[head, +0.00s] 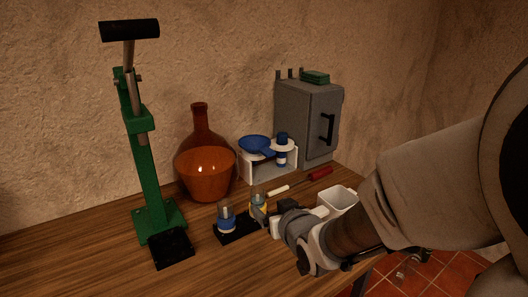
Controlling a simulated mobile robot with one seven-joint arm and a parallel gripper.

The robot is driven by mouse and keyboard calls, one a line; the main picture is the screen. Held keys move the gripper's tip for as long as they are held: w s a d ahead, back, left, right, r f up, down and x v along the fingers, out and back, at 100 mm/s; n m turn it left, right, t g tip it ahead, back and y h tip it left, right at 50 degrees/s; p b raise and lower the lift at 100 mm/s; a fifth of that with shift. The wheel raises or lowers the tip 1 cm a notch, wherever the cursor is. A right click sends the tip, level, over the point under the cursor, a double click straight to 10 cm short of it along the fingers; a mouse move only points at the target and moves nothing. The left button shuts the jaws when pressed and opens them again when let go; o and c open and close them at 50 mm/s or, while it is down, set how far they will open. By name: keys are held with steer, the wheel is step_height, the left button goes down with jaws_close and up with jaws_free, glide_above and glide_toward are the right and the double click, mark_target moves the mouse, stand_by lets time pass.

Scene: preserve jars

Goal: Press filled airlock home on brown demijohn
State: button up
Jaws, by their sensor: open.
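The brown demijohn (205,178) stands upright at the back of the wooden table against the wall. Its narrow neck (199,120) points up, and I see no airlock on its mouth. I cannot pick out the airlock for sure in this view. My gripper (265,214) is low over the table, right of and in front of the demijohn. It is open, with its fingers close beside a small clear jar with a yellow label (258,199). I cannot tell whether they touch the jar.
A green press (148,175) stands left of the demijohn. A blue-labelled jar (226,218) stands on a black tray (232,236). Behind are a white stand (262,171) with a blue funnel (256,145), and a grey cabinet (300,118). A white tub (337,196) is at right. The front-left table is clear.

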mark_target(262, 199)
steer(key=p+x, duration=0.1)
steer(key=x, duration=0.6)
steer(key=shift+w+f, duration=0.15)
steer(key=shift+w, duration=0.05)
steer(key=shift+a+x, duration=0.15)
steer(key=shift+x, duration=1.35)
steer(key=shift+a+x, duration=0.15)
steer(key=shift+x, duration=1.4)
steer(key=shift+s, duration=0.1)
jaws_close()
